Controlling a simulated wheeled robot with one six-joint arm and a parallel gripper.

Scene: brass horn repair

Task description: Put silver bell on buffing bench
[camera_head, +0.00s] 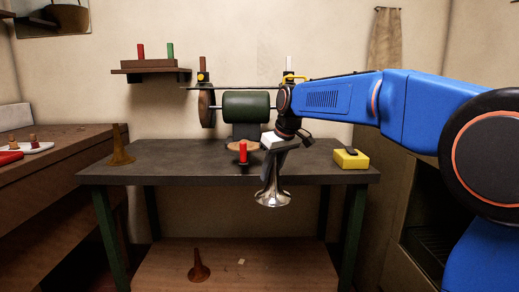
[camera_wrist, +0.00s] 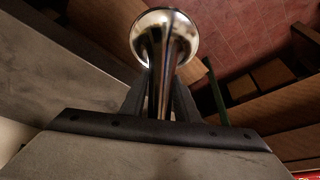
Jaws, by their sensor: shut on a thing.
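The silver bell (camera_head: 272,196) hangs with its flared end down in front of the buffing bench's front edge. My gripper (camera_head: 268,172) is shut on its narrow upper part. In the wrist view the silver bell (camera_wrist: 165,45) stands between the fingers of my gripper (camera_wrist: 160,105), with the flare away from the camera. The buffing bench (camera_head: 205,170) has a dark top and green legs. The bell is apart from the bench top, as far as I can tell. The top of the bell is hidden by the gripper in the head view.
A green buffing machine (camera_head: 246,107) stands at the bench's back. A red stick (camera_head: 243,152) stands near the middle, a brown horn-shaped piece (camera_head: 121,146) at the left and a yellow block (camera_head: 350,159) at the right. Another brown piece (camera_head: 198,267) stands on the lower shelf. The bench's left-centre top is clear.

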